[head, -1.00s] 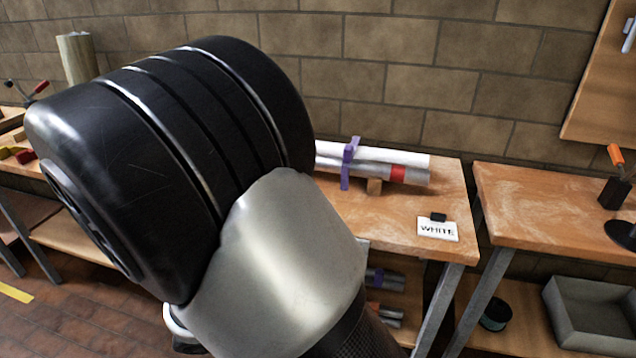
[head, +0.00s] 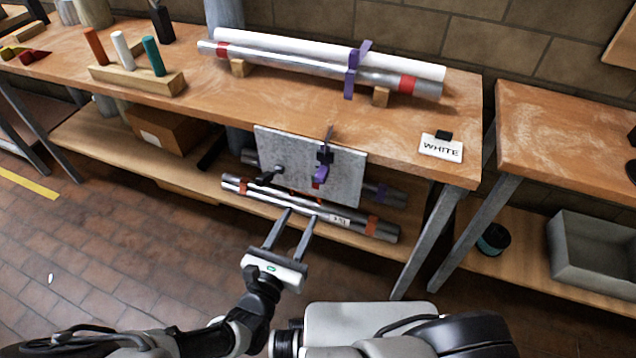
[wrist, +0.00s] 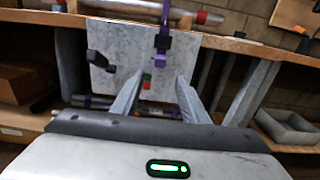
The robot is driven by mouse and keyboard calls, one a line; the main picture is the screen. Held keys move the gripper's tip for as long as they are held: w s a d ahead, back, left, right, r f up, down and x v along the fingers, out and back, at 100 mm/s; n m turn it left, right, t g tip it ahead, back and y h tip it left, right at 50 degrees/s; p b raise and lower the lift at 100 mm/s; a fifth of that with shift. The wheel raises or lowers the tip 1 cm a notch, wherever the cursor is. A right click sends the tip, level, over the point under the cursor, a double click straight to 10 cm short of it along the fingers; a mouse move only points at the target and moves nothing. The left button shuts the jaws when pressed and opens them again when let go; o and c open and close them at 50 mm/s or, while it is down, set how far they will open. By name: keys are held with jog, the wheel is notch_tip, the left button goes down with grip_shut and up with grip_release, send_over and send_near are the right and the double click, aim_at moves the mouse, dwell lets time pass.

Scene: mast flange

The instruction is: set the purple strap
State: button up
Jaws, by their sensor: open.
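A purple strap (head: 352,75) is wrapped around a white tube (head: 300,45) and a silver tube with red bands (head: 280,60) on the bench top. Another purple piece (head: 321,175) hangs at a dark fitting on a grey panel (head: 345,180) below the bench's front edge; it also shows in the wrist view (wrist: 162,42). I cannot tell whether this piece is a strap or a lever. My gripper (head: 300,213) is open and empty, low in front of the panel, its fingers pointing towards it. In the wrist view the fingertips (wrist: 158,82) frame the panel's lower part.
A black lever (head: 271,175) sticks out from the panel's left. Banded tubes (head: 260,194) lie on the shelf behind my fingers. A WHITE card (head: 441,147) lies at the bench's right end. A rack of coloured pegs (head: 130,78) stands left. Open floor lies left of my arm.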

aim_at(319, 180)
jog(key=b+x, duration=0.1)
jog(key=x, duration=1.1)
jog(key=shift+w+d, duration=0.15)
jog(key=shift+w, duration=0.05)
jog(key=shift+f, duration=0.1)
grip_shut()
